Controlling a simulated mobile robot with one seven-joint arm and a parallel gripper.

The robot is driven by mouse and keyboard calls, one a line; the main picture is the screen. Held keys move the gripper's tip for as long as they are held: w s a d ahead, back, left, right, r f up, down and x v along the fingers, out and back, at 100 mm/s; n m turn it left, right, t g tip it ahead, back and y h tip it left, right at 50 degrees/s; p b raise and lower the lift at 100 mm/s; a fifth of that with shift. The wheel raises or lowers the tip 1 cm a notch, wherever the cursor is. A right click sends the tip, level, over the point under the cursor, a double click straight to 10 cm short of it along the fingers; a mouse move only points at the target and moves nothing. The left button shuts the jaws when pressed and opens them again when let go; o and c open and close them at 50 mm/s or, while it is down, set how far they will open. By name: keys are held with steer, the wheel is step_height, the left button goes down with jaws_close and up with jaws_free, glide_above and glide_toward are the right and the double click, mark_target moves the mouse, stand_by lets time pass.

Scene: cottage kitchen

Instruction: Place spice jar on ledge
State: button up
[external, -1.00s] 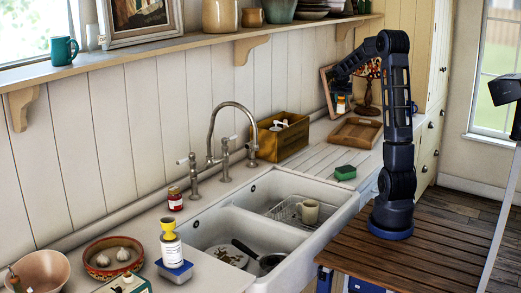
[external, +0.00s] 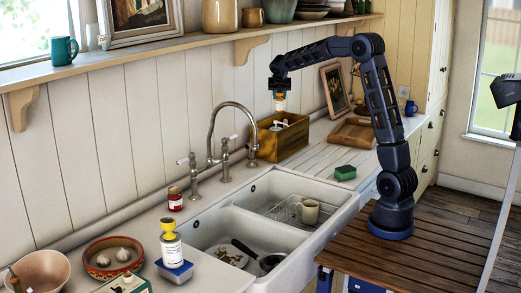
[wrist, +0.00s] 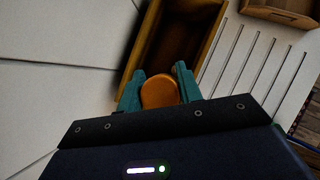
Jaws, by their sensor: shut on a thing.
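My gripper (external: 279,92) is shut on the spice jar (external: 280,103), a small jar with an orange lid, and holds it upright in the air above the wooden box by the wall. In the wrist view the jar's round orange lid (wrist: 159,91) sits between the teal fingers, and its body is hidden below the lid. The ledge (external: 200,44) is the long wooden shelf along the wall on brackets. The jar is below the ledge's height in the picture and apart from it.
The ledge carries a teal mug (external: 64,51), a framed picture (external: 141,20), pots and stacked dishes. A curved tap (external: 233,105) rises left of the jar. The wooden box (external: 283,138) stands beneath it.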

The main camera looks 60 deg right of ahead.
steer(key=w+a+r+n, duration=0.1)
steer(key=w+a, duration=0.2)
steer(key=a, duration=1.1)
steer(key=w+a+n+t+y, duration=0.1)
steer(key=w+a, duration=0.2)
steer(key=a, duration=1.2)
steer(key=w+a+r+n, duration=0.1)
steer(key=w+a, duration=0.2)
steer(key=a, duration=1.1)
steer(key=s+a+f+n+t+y, duration=0.1)
steer(key=s+a+f, duration=0.15)
steer(key=a, duration=0.95)
steer(key=s+a+f+n, duration=0.2)
steer(key=s+a, duration=0.2)
steer(key=a, duration=0.9)
steer(key=s+a+f+n+t+y, duration=0.1)
steer(key=s+a+f, duration=0.15)
steer(key=a, duration=0.95)
step_height(320, 180, down, 18)
steer(key=shift+a+f, duration=0.15)
steer(key=shift+f, duration=0.1)
steer(key=shift+f, duration=0.15)
steer(key=o, duration=1)
steer(key=shift+o, duration=0.2)
